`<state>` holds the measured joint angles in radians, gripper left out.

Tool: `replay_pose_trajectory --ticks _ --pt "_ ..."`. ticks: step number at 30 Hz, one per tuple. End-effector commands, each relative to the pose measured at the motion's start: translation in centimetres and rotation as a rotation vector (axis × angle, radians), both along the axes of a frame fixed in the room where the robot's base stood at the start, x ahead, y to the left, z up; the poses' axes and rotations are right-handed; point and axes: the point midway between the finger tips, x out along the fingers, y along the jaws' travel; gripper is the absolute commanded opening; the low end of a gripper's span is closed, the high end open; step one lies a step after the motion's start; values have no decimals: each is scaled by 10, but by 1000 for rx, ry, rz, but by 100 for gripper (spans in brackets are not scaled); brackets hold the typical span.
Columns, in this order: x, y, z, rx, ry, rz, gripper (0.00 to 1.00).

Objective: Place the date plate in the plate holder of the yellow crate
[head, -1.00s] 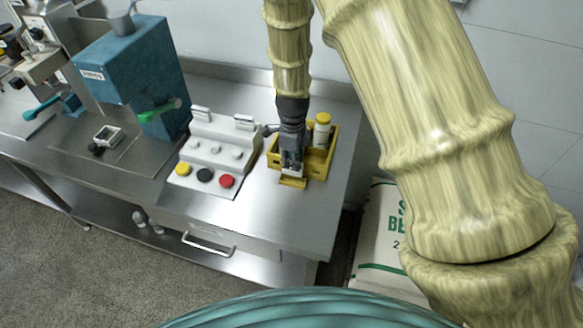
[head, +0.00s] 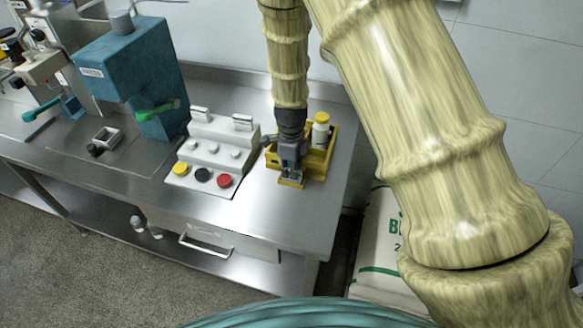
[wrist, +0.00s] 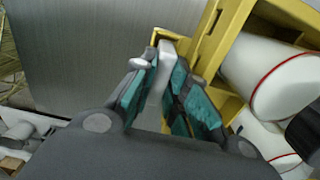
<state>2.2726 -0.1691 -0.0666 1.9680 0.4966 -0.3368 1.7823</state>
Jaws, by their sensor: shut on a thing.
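The yellow crate (head: 322,163) stands near the right end of the steel counter. Its plate holder (head: 291,184) is a small yellow ledge at the crate's front, also seen in the wrist view (wrist: 178,34). My gripper (head: 291,177) points down just in front of the crate, low over the holder. In the wrist view my gripper (wrist: 163,95) is shut on the date plate (wrist: 158,78), a thin pale grey piece between the teal finger pads. The plate's far end is at the yellow holder frame; whether it is seated inside, I cannot tell.
White bottles (wrist: 285,72) stand in the crate; one with a yellow cap (head: 321,130) shows above its wall. A control box (head: 215,155) with coloured buttons is left of the crate. A blue machine (head: 130,75) stands farther left. The counter in front of the crate is clear.

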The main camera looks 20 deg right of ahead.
Motion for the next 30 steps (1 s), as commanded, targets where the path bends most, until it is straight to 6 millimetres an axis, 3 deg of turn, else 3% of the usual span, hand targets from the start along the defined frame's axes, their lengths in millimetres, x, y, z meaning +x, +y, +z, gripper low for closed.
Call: replay_pose_trajectory --ticks 2,17,30 --pt "0 0 0 0 0 0 24" --pt "0 0 10 0 -1 -2 24" --pt "1 0 62 -1 -3 0 24"
